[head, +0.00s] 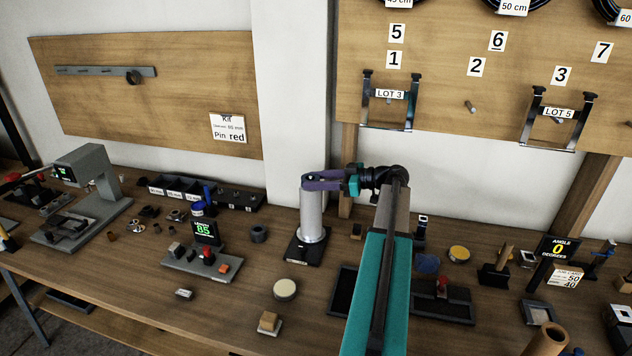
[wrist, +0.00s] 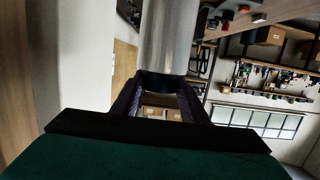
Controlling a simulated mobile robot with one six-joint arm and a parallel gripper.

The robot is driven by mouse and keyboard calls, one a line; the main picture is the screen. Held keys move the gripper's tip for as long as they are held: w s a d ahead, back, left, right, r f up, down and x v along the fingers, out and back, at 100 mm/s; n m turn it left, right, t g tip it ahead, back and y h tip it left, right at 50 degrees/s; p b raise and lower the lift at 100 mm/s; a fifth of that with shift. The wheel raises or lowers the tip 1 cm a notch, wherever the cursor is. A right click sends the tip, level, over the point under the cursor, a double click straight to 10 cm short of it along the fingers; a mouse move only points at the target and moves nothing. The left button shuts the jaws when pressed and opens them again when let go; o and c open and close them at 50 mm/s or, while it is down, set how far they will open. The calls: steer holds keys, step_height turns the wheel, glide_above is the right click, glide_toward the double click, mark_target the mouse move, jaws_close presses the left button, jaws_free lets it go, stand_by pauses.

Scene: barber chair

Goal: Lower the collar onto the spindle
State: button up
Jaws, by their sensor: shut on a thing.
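A tall silver cylinder (head: 312,217), which I take for the spindle, stands upright on a black base plate (head: 303,246). My gripper (head: 309,180), with purple fingers, reaches in level from the right at the cylinder's top. It is shut on a small dark piece, apparently the collar, which is mostly hidden by the fingers in the head view. In the wrist view the dark collar (wrist: 160,82) shows between the fingertips, right at the end of the silver cylinder (wrist: 168,38). I cannot tell whether the collar is around the cylinder's top or just above it.
A round cream-topped piece (head: 285,289) lies in front. A black tray (head: 443,304) lies right of my arm. The wooden bench (head: 225,310) has bare room at front left.

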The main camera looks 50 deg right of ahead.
steer(key=o, duration=1.1)
steer(key=shift+s+d, duration=0.1)
steer(key=b+v, duration=0.4)
steer(key=v, duration=0.9)
steer(key=shift+s+d+r, duration=0.1)
steer(key=shift+s+r, duration=0.05)
steer(key=shift+s, duration=0.15)
